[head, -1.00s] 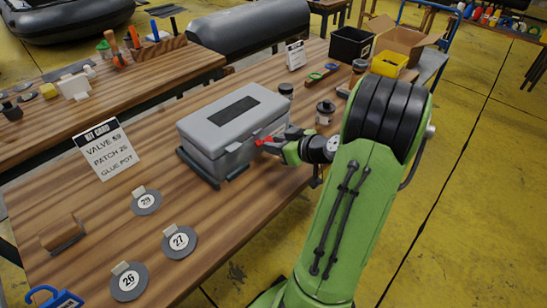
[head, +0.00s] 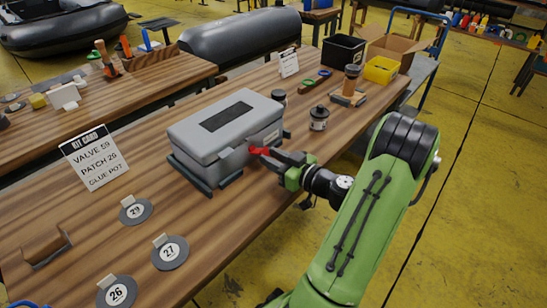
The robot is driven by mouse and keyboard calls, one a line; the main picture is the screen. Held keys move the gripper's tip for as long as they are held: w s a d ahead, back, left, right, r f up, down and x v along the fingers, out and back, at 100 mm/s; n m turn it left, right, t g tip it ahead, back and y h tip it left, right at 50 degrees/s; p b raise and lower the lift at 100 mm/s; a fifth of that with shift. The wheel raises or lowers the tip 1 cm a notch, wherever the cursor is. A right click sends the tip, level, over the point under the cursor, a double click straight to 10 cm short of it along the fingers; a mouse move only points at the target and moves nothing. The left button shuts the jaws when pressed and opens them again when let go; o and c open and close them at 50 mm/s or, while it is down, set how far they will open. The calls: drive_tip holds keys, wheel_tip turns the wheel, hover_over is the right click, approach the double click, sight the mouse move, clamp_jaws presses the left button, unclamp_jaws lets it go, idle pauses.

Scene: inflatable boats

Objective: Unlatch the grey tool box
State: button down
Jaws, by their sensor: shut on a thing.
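The grey tool box (head: 195,146) sits on the wooden bench with its lid down and a dark panel on top. A red latch (head: 256,151) shows at its front face, toward the right. My gripper (head: 267,154) comes in from the lower right and is shut on the red latch at the box front. The fingers partly hide the latch, so its exact angle is hard to tell.
A dark-lidded jar (head: 319,118) stands right of the box, near my gripper. Black (head: 343,51) and yellow (head: 381,69) bins stand at the far end. Bench (head: 225,215) before the box is clear.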

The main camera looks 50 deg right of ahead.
drive_tip(key=c, duration=0.8)
unclamp_jaws()
drive_tip(key=shift+c, duration=0.2)
drive_tip(key=s+r+p, duration=0.1)
drive_tip(key=s+p, duration=0.1)
drive_tip(key=s, duration=1.3)
drive_tip(key=shift+s+d+r, duration=0.2)
drive_tip(key=shift+s+r, duration=0.1)
drive_tip(key=shift+r, duration=0.1)
